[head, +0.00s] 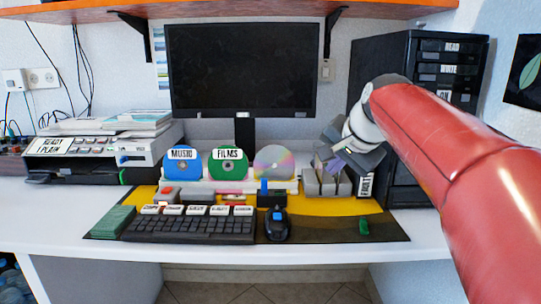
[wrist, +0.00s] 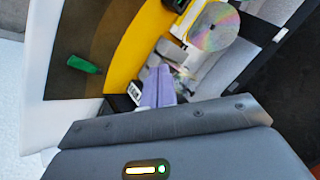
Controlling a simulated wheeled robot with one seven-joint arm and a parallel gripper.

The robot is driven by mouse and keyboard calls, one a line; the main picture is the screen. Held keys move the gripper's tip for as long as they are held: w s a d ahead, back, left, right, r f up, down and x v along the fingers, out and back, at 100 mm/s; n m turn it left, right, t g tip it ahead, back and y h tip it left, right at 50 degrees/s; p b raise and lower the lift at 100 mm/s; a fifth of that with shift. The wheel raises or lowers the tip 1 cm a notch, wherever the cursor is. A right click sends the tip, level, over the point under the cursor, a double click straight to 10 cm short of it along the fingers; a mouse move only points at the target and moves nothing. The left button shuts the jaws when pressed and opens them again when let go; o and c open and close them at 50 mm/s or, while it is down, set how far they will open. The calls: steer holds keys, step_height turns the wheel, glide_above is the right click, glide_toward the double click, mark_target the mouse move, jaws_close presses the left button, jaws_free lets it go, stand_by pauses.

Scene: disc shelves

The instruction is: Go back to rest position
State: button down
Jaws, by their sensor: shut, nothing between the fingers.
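My red arm reaches in from the right of the head view. My gripper (head: 335,166) is at its end, low over a grey holder (head: 312,188) on the right part of the desk mat. In the wrist view the lavender fingers of my gripper (wrist: 158,84) are together with nothing between them. A bare shiny disc (head: 273,162) stands upright left of my gripper, apart from it. The disc also shows in the wrist view (wrist: 214,27). Whether my fingers touch the holder, I cannot tell.
A blue MUSIC disc sleeve (head: 182,164) and a green FILMS sleeve (head: 229,163) stand left of the disc. A dark monitor (head: 242,70) stands behind. A black tower (head: 400,65) is close to my arm. The keyboard (head: 188,229) and mouse (head: 277,226) lie in front.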

steer(key=s+d+f+n+g+h, duration=0.1)
steer(key=s+f+n, duration=0.3)
steer(key=s+f, duration=0.6)
steer(key=s+d+f+n+g+h, duration=0.1)
steer(key=s+f+n, duration=0.3)
steer(key=s+f, duration=0.6)
steer(key=s, duration=0.6)
steer(key=shift+s+f, duration=0.25)
steer(key=shift+f, duration=0.05)
